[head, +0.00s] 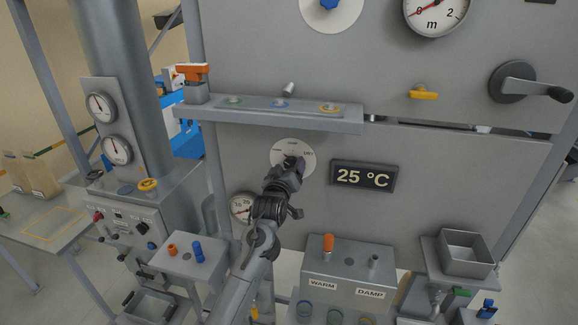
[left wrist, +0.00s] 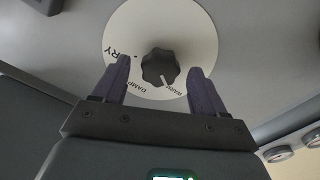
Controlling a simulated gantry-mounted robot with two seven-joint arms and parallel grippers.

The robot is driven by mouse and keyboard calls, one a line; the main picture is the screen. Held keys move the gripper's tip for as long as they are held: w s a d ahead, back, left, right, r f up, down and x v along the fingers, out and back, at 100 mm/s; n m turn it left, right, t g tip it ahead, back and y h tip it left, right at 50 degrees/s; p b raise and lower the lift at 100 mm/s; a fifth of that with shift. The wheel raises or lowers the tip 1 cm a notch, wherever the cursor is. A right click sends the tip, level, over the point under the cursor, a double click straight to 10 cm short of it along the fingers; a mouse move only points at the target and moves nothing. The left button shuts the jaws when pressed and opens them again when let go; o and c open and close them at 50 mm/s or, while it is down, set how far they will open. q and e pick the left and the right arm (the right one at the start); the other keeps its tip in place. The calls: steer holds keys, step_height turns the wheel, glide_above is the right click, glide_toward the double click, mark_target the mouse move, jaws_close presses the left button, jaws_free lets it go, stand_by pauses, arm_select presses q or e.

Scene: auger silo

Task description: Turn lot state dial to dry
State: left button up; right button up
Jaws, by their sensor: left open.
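The lot state dial is a round white plate (head: 284,149) on the grey panel, with words around its edge. In the left wrist view the plate (left wrist: 190,28) carries a black lobed knob (left wrist: 160,66). The knob's white mark points to the lower edge, by WARM and DAMP; DRY is at the left. My left gripper (head: 296,163) is in front of the dial and hides its lower middle in the head view. In the left wrist view its dark fingers (left wrist: 158,72) are open, one on each side of the knob, with gaps visible. My right gripper is not in view.
A 25 °C display (head: 364,176) is right of the dial. A grey shelf (head: 345,124) juts out above it. A small gauge (head: 241,207) sits below left. A WARM and DAMP box (head: 346,269) with pegs stands below right. A metal bin (head: 465,253) is further right.

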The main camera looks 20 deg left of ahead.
arm_select(q)
steer(key=shift+w, duration=0.25)
steer(key=c, duration=1.1)
steer(key=shift+o, duration=0.2)
